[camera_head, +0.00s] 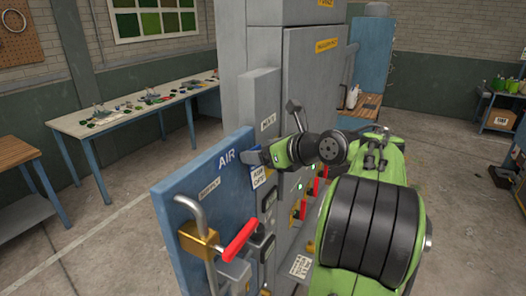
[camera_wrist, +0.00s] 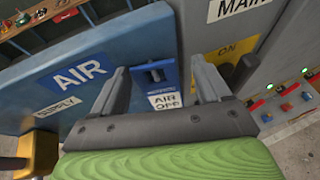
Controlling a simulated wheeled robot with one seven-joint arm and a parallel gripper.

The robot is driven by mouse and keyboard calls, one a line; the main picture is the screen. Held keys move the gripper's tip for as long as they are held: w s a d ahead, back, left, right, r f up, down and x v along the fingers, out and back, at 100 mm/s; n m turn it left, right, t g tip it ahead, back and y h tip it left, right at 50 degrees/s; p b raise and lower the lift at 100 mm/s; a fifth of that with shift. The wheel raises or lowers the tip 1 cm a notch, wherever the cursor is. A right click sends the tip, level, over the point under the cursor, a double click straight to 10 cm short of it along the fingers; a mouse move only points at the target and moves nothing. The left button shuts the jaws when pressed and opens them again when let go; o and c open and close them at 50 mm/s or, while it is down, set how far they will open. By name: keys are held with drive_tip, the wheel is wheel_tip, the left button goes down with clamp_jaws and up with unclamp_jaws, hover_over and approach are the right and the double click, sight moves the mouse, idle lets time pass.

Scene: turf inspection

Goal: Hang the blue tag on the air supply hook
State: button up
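The blue tag (camera_wrist: 152,68) with a white "AIR OFF" label shows between my two fingers in the wrist view. In the head view its label (camera_head: 259,177) shows just below my gripper (camera_head: 254,157), against the blue air panel (camera_head: 176,203). My gripper (camera_wrist: 163,88) has its fingers spread apart, one on each side of the tag, with a visible gap to it. A small dark bar, seemingly the hook, crosses the tag's upper part. I cannot tell exactly how the tag rests on it.
The blue panel carries a red-handled lever (camera_head: 240,240) and a brass padlock-like block (camera_head: 198,239). A grey cabinet (camera_head: 311,105) with a "MAIN" sign (camera_head: 268,122) stands right behind. A workbench (camera_head: 125,112) with small items is at the left. Floor between is clear.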

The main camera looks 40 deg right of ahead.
drive_tip(key=shift+w+a, duration=0.15)
drive_tip(key=shift+a, duration=0.25)
drive_tip(key=v, duration=1.6)
drive_tip(key=shift+d, duration=0.35)
drive_tip(key=shift+w, duration=0.1)
